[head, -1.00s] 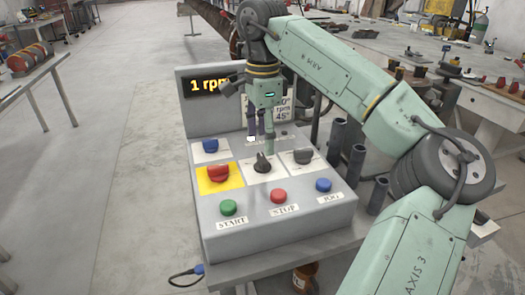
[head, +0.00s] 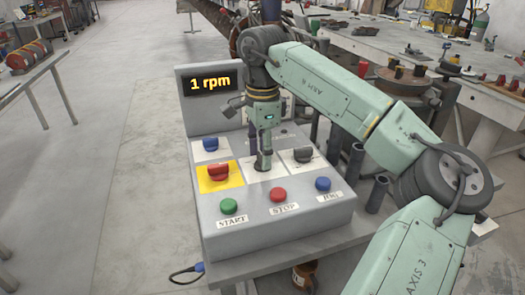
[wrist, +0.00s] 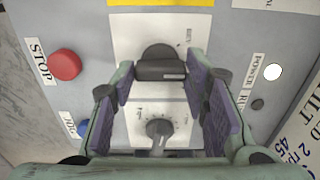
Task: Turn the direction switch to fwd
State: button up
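The direction switch (wrist: 160,68) is a black rotary knob on a white plate in the middle of the sloped control panel. In the wrist view its bar handle lies crosswise between my fingers, beside a small label that seems to read REV. My gripper (head: 264,164) points down over this knob in the head view and hides most of it. In the wrist view my gripper (wrist: 160,73) is open, with a fingertip on each side of the handle. Small gaps seem to show there; I cannot tell whether either finger touches it.
A red knob on a yellow plate (head: 218,172) sits left of my gripper and a grey knob (head: 303,155) sits right. Green START (head: 228,207), red STOP (head: 278,195) and blue JOG (head: 323,184) buttons line the front. The display (head: 211,83) behind reads 1 rpm.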

jog(key=c, duration=0.6)
jog(key=shift+c, duration=0.2)
jog(key=m, duration=0.4)
jog(key=shift+m+b, duration=0.5)
jog(key=shift+m, duration=1.9)
jog(key=o, duration=1.2)
jog(key=shift+c, duration=0.2)
jog(key=shift+r, duration=0.1)
